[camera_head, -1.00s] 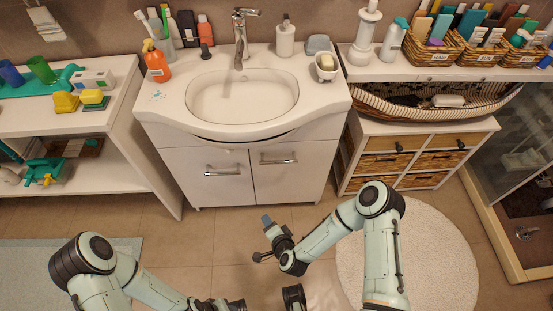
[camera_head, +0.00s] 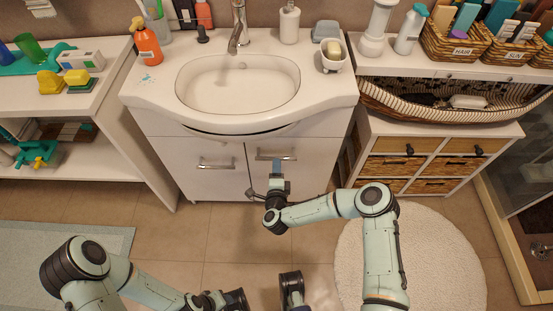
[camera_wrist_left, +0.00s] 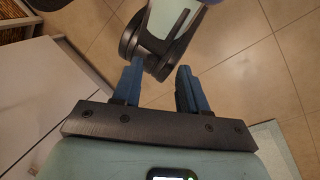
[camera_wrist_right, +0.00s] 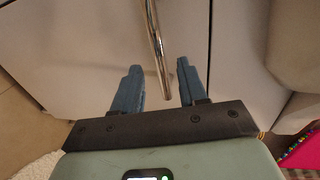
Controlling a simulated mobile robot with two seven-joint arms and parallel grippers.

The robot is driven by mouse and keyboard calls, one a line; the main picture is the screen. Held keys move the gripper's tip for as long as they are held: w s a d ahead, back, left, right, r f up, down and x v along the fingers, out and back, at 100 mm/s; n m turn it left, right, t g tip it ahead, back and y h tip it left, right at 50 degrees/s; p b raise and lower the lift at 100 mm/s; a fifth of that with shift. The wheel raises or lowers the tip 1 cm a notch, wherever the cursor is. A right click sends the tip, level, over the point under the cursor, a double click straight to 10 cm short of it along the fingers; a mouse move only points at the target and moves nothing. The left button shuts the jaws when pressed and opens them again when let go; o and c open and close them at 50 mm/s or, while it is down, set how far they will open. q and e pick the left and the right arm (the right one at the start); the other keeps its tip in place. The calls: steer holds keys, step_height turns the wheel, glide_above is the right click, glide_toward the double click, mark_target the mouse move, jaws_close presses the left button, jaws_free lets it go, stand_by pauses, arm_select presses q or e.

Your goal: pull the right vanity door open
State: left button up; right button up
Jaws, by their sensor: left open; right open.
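The right vanity door (camera_head: 306,164) is white and looks shut under the sink. Its metal bar handle (camera_head: 276,155) runs across its upper part. My right gripper (camera_head: 278,168) is open at the handle, in front of the door. In the right wrist view the handle (camera_wrist_right: 155,45) reaches down between the two blue fingertips (camera_wrist_right: 158,78); whether they touch it I cannot tell. The left vanity door (camera_head: 205,170) also looks shut. My left gripper (camera_wrist_left: 160,80) is open and empty, low over the tiled floor, away from the vanity.
A wicker drawer unit (camera_head: 434,140) stands right of the vanity, and a white shelf unit (camera_head: 130,130) stands left. A round white rug (camera_head: 440,260) lies at the right. The tiled floor (camera_head: 185,245) before the vanity is mostly clear.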

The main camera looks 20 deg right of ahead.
arm_select(q)
steer(key=shift+w+a+f+t+b, duration=0.2)
steer(key=shift+w+a+f+b, duration=0.1)
steer(key=shift+w+f, duration=0.2)
steer(key=shift+w+a+f+t+b, duration=0.2)
steer(key=shift+w+f+b, duration=0.15)
steer(key=shift+w, duration=0.25)
arm_select(e)
steer(key=x, duration=0.6)
steer(key=shift+s, duration=0.1)
jaws_close()
